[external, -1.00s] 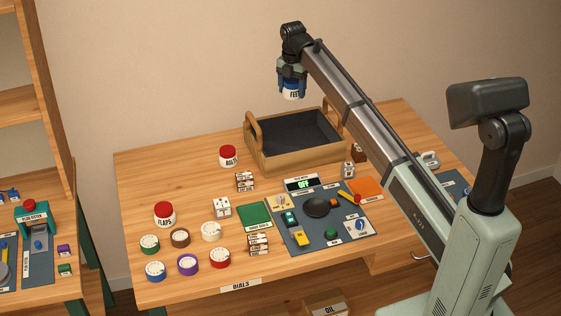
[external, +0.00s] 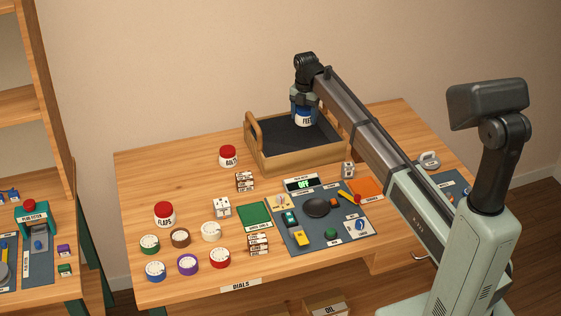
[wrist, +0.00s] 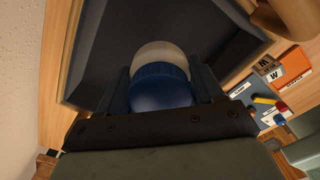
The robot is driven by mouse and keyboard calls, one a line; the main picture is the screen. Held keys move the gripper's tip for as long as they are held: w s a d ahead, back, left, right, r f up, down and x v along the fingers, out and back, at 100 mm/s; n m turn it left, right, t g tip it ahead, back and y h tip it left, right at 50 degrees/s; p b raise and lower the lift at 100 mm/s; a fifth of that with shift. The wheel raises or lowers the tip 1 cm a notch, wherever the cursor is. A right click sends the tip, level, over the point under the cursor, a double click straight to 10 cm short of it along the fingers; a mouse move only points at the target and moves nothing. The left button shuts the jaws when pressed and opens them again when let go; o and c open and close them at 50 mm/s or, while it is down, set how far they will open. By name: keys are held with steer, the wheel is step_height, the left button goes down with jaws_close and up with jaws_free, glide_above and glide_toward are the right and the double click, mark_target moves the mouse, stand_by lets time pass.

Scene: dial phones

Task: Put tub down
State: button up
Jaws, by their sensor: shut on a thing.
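The tub is a white jar with a blue lid (external: 304,117) and a dark label that seems to read FEET. My gripper (external: 303,106) is shut on it by the lid, and the tub hangs upright. In the external view it appears over the right part of a wooden tray (external: 296,160) with a dark lining. In the wrist view the tub's blue lid (wrist: 160,88) sits between the two fingers, with the dark tray floor beyond it. I cannot tell whether the tub's base touches the tray floor.
The tray has raised walls and a looped handle (external: 254,132) at its left; the right one is partly behind my arm. Red-lidded jars (external: 164,214), (external: 228,156) stand left of it. Several dials and a dark mat (external: 297,238) with small tools lie in front. The tray's left half is empty.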

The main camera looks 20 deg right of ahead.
mark_target(304, 144)
step_height(304, 144, down, 9)
steer(key=shift+f, duration=0.1)
stand_by(0.4)
steer(key=shift+f, duration=0.1)
steer(key=o, duration=1.1)
step_height(304, 144, up, 12)
steer(key=shift+r, duration=0.15)
steer(key=shift+o, duration=0.3)
